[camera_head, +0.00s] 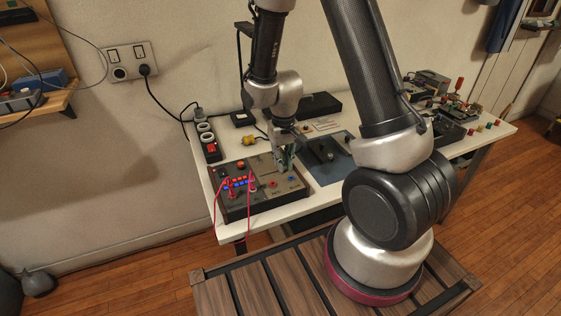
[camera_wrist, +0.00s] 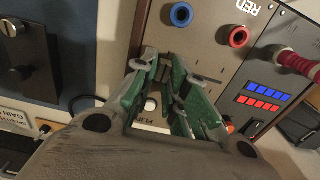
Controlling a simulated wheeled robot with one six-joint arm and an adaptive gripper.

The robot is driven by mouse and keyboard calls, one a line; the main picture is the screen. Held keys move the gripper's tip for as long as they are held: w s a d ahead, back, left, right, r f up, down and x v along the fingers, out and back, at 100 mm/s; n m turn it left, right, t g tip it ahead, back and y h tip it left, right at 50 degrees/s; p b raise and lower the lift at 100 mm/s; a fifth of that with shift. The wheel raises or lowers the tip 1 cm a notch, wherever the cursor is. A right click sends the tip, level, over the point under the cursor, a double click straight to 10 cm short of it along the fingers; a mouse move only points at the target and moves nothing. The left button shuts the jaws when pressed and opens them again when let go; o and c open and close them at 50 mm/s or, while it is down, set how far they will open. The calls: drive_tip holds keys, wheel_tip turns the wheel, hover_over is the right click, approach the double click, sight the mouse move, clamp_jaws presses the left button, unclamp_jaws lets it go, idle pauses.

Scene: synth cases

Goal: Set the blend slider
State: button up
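The grey synth panel (camera_head: 262,201) with several sockets and red and blue buttons sits at the left front of the white table. In the wrist view its brown-grey face (camera_wrist: 215,35) fills the middle. A thin slot (camera_wrist: 207,77) with tick marks runs right from the fingertips. My gripper (camera_head: 285,165) points down over the right part of the panel. In the wrist view, its green-padded fingers (camera_wrist: 164,62) have tips close together, with a small dark shape between them at the slot's left end. I cannot tell whether they touch it. No blend label is readable; the fingers cover part of the face.
A blue socket (camera_wrist: 181,14) and red socket (camera_wrist: 239,36) stand near the fingers. A red plug (camera_wrist: 297,64) stands up at the right; red cables (camera_head: 249,205) hang over the front edge. A blue mat (camera_head: 327,160) lies right of the panel.

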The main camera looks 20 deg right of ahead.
drive_tip(key=o, duration=0.3)
drive_tip(key=shift+o, duration=0.2)
drive_tip(key=shift+r, duration=0.1)
wheel_tip(320, 180, up, 12)
idle(0.5)
drive_tip(key=s+d+r+t, duration=0.2)
drive_tip(key=s+d+r, duration=0.1)
drive_tip(key=s+r, duration=0.6)
drive_tip(key=s+d+r+t, duration=0.2)
drive_tip(key=s+d+r, duration=0.2)
drive_tip(key=s+r, duration=0.5)
drive_tip(key=shift+s+d, duration=0.25)
drive_tip(key=shift+s, duration=0.55)
